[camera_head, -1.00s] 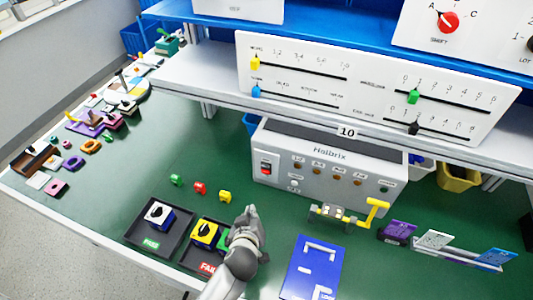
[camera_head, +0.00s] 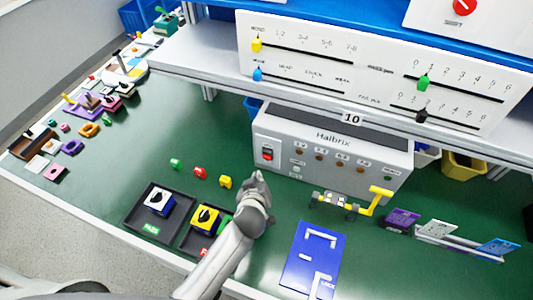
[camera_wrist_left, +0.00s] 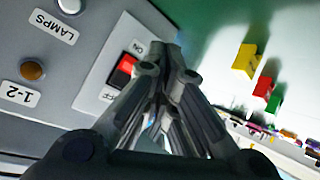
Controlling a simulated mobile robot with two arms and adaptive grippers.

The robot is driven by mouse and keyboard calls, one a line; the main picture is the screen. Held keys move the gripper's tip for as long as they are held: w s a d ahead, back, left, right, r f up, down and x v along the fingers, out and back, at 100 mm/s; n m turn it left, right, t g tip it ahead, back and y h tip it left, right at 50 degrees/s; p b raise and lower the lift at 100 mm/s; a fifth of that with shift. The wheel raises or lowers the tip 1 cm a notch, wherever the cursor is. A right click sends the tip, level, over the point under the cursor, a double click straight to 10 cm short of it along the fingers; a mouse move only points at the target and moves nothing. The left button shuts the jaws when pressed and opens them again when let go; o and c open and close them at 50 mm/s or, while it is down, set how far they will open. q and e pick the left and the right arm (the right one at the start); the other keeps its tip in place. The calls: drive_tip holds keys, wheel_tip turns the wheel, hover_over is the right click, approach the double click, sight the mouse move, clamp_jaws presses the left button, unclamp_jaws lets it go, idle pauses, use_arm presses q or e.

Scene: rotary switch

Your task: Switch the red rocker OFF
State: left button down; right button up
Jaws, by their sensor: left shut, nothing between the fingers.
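The red rocker (camera_head: 267,154) sits in a white plate at the left end of the front of the grey Holbrix box (camera_head: 330,163). In the left wrist view the red rocker (camera_wrist_left: 122,72) shows beside my fingers, with ON and OFF labels next to it; the fingers hide part of it. My left gripper (camera_head: 257,178) is in front of the box, below and a little left of the rocker in the head view. Its fingers (camera_wrist_left: 172,62) are shut with nothing between them. I cannot tell whether they touch the panel. My right gripper is not in view.
Green, red and yellow small pieces (camera_head: 199,173) lie left of my gripper. Two dark trays (camera_head: 140,232) with switches are near the front edge. A blue board (camera_head: 297,262) and a yellow-handled fixture (camera_head: 377,200) are to the right. A shelf (camera_head: 200,75) overhangs the box.

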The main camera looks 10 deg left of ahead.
sight(267, 159)
use_arm(q)
drive_tip(key=shift+w+d+r+b, duration=0.1)
drive_tip(key=shift+w+d, duration=0.05)
drive_tip(key=shift+w, duration=0.65)
drive_tip(key=shift+w+d+r+b, duration=0.15)
drive_tip(key=shift+w+d, duration=0.05)
drive_tip(key=shift+w, duration=0.55)
drive_tip(key=shift+w+d+r+b, duration=0.1)
drive_tip(key=shift+w+d, duration=0.05)
drive_tip(key=shift+w, duration=0.65)
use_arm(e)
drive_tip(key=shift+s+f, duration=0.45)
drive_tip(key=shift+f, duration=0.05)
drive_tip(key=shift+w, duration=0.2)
use_arm(q)
drive_tip(key=shift+w, duration=0.15)
drive_tip(key=shift+w+d, duration=0.1)
drive_tip(key=shift+w, duration=0.15)
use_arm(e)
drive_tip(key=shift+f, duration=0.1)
use_arm(q)
drive_tip(key=shift+w+r, duration=0.1)
drive_tip(key=shift+w, duration=0.25)
drive_tip(key=shift+s, duration=0.85)
